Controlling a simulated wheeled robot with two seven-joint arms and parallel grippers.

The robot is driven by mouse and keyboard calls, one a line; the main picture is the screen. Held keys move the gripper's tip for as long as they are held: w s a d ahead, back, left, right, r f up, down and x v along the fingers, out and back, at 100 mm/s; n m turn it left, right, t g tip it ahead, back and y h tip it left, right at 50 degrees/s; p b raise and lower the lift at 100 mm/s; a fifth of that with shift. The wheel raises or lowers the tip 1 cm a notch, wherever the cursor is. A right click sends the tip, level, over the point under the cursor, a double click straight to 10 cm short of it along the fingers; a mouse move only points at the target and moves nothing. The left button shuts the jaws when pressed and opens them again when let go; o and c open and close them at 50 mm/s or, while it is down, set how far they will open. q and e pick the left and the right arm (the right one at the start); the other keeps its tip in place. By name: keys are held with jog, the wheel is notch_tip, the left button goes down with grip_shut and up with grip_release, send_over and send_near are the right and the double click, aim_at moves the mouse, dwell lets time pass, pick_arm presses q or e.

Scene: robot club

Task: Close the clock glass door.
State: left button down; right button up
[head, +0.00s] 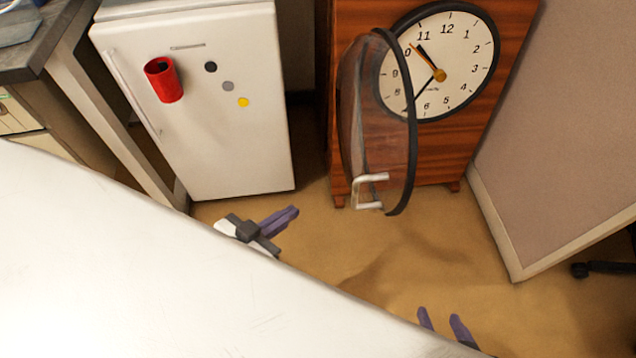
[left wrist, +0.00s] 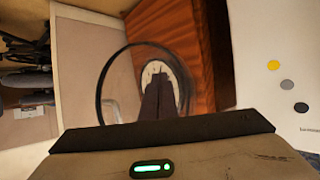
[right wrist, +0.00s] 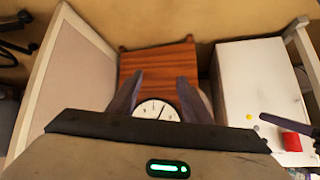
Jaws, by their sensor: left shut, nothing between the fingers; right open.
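The round white clock face (head: 455,60) with a dark rim is set in a brown wooden case. Its round glass door (head: 362,130), dark-rimmed, stands swung out at an angle from the face. A silver handle (head: 368,190) is low on the door. In the left wrist view the door's rim (left wrist: 100,85) shows as a ring, with the fingers covering part of the face. My left gripper (head: 293,210) is shut and empty, left of the handle and apart from it. My right gripper (head: 441,316) is open and empty, nearer me than the door; its fingers also show in the right wrist view (right wrist: 160,80).
A white fridge (head: 240,140) with a red cup (head: 165,80) and round magnets stands left of the clock case. A beige partition (head: 560,130) stands to the right. My white body covers the lower left. Open tan floor (head: 350,260) lies between the grippers and the case.

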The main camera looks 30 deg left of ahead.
pick_arm(q)
jog(key=w+a+r+m+t+h+b, duration=0.25)
jog(key=w+a+m+h+b, duration=0.2)
jog(key=h+b, duration=0.4)
jog(key=s+r+m+g+h+b, duration=0.2)
jog(key=s+m+g+h+b, duration=0.3)
jog(key=g, duration=0.3)
jog(key=b+x, duration=0.3)
jog(key=x, duration=1.1)
jog(key=shift+r+m+h, duration=0.35)
jog(key=shift+r, duration=0.05)
pick_arm(e)
jog(key=w+a+f+n+g+y, duration=0.1)
jog(key=a+f, duration=0.3)
jog(key=f, duration=0.7)
jog(key=shift+w+a+g+y, duration=0.2)
jog(key=shift+a+g+y, duration=0.05)
jog(key=shift+g+y, duration=0.05)
pick_arm(q)
jog(key=shift+w+d, duration=0.1)
jog(key=shift+w, duration=0.05)
pick_arm(e)
jog(key=shift+r, duration=0.1)
